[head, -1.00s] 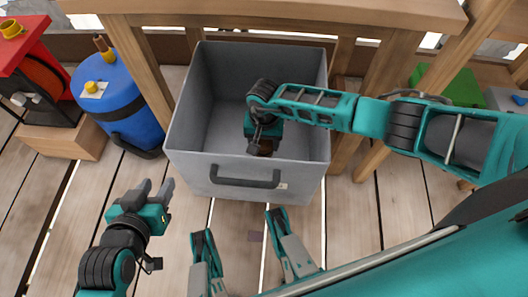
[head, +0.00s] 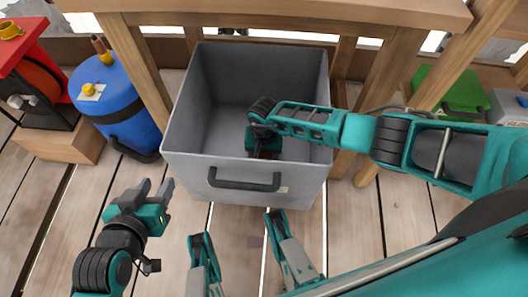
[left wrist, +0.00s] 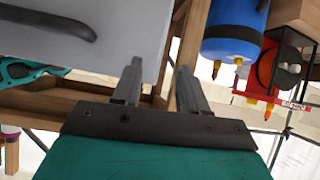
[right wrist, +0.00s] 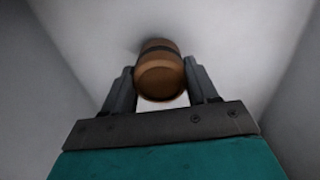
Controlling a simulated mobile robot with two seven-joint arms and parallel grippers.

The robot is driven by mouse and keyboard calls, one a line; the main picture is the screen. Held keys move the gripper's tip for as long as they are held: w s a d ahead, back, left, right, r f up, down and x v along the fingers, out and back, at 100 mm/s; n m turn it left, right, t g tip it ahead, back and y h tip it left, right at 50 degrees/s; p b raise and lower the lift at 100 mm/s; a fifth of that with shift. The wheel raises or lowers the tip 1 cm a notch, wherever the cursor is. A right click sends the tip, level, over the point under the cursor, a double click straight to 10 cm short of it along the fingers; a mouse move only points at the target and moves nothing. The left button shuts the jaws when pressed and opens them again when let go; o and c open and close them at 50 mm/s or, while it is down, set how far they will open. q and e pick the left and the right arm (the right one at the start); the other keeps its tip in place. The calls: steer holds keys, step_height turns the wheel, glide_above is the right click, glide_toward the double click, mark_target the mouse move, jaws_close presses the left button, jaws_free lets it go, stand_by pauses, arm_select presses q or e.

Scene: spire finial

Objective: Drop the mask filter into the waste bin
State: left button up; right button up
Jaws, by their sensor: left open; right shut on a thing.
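The waste bin (head: 185,125) is a grey open box with a dark handle, standing on the plank floor. My right gripper (head: 264,152) reaches down inside it. In the right wrist view my right gripper (right wrist: 162,88) is shut on the mask filter (right wrist: 160,75), a brown-orange cylinder with a dark band, with grey bin walls around it. In the head view the filter is mostly hidden under the gripper. I cannot tell whether it touches the bin floor. My left gripper (head: 155,188) is open and empty, in front of the bin at the left; it also shows in the left wrist view (left wrist: 158,80).
A wooden bench (head: 270,12) stands over the back of the bin, with its legs beside it. A blue canister (head: 117,105) and a red-topped stand (head: 28,48) are at the left. A green box (head: 455,90) lies at the right. Floor in front is clear.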

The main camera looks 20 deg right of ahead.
mark_target(264, 155)
steer(key=shift+f, duration=0.15)
steer(key=o, duration=0.7)
arm_select(q)
steer(key=shift+s+f, duration=0.25)
arm_select(e)
steer(key=o, duration=0.4)
steer(key=shift+c, duration=0.2)
steer(key=shift+r, duration=0.65)
step_height(264, 155, up, 5)
steer(key=shift+w+f+p, duration=0.1)
steer(key=shift+f+p, duration=0.05)
steer(key=shift+p, duration=1.1)
arm_select(q)
steer(key=shift+s+a+r+y+p, duration=0.1)
steer(key=shift+a+r+y+p, duration=0.1)
steer(key=shift+a+r+p, duration=0.3)
steer(key=shift+a+r+y+p, duration=0.2)
steer(key=shift+a+r+p, duration=0.1)
steer(key=shift+r+p, duration=0.4)
arm_select(e)
step_height(264, 155, up, 7)
